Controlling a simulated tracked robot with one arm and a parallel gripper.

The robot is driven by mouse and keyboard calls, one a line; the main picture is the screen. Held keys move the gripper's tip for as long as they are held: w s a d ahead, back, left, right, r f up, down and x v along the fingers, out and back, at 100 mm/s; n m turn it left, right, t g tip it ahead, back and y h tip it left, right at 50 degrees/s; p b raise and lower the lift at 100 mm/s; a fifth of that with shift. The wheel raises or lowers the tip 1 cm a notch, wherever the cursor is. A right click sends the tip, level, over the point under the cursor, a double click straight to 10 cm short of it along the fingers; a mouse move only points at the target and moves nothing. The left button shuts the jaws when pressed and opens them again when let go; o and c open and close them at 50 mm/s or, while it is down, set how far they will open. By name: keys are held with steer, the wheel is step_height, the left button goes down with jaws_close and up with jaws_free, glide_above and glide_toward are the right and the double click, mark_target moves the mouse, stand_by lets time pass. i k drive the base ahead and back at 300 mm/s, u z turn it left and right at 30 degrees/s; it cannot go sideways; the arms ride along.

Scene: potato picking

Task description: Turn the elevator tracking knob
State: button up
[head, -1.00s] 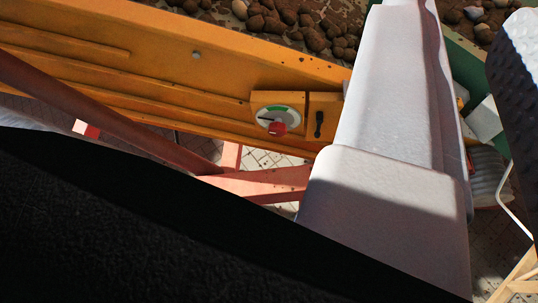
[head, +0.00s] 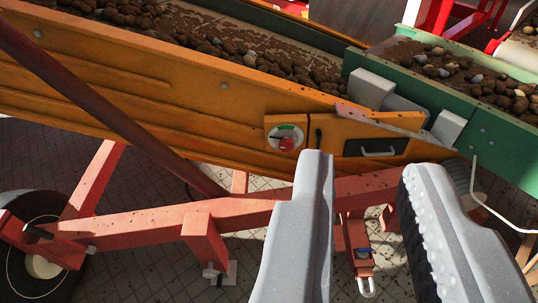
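The elevator tracking knob (head: 286,144) is a red knob on a round white dial with a green arc (head: 285,129), set in a square plate on the orange elevator side (head: 160,95). The knob is in full view near the picture's middle. My gripper (head: 365,165) shows as two grey fingers, the right one with a bumpy inner pad. The fingers stand wide apart with nothing between them. The left fingertip is just below and right of the dial in the picture. I cannot tell how far in front of it the finger is.
A dark red bar (head: 100,105) slants across the left. A red frame (head: 150,225) with a wheel (head: 40,262) lies below. A green conveyor (head: 480,130) with potatoes stands at the right.

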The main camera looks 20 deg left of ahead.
mark_target(285, 145)
steer(key=u, duration=0.15)
steer(key=i, duration=1)
steer(key=z, duration=0.45)
steer(key=k, duration=1.2)
steer(key=u, duration=0.8)
steer(key=i, duration=1)
